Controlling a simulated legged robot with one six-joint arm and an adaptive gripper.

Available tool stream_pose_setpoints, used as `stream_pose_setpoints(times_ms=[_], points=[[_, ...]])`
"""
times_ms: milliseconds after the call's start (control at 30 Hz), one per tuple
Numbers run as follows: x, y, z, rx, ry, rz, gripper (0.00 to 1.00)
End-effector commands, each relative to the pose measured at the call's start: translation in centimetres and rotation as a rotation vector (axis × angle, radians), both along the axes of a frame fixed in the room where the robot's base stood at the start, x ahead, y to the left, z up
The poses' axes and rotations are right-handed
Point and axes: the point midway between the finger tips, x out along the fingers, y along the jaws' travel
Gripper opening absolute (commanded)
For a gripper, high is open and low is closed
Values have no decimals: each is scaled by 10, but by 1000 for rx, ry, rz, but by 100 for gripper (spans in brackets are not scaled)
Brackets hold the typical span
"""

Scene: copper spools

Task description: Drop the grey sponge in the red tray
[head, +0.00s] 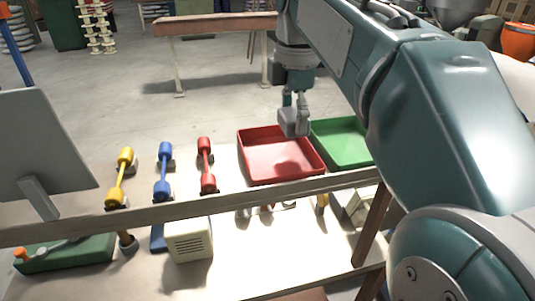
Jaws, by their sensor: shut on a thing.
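My gripper (294,108) points down and is shut on the grey sponge (290,124), a small grey block. In the head view it appears over the back right part of the red tray (262,168), near the side facing the green tray. The sponge seems to be above the tray, with a dark shadow on the tray floor below it. The exact height is hard to tell. The red tray looks empty on the table. The fingertips are small and partly merge with the sponge.
A green tray (345,150) stands right of the red one. Red (206,165), blue (163,172) and yellow (121,178) dumbbell-shaped handles stand to the left. A long rail (240,205) crosses in front, with a pale vented box (189,240) near it.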

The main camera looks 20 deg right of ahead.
Motion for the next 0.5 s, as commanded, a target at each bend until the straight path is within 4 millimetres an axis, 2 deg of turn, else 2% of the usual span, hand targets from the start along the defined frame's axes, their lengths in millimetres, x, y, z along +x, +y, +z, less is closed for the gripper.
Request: stream_pose_setpoints(times_ms=[233, 500], points=[[0, 8, -27, -7, 1, 3, 55], [0, 9, -37, -7, -1, 3, 55]])
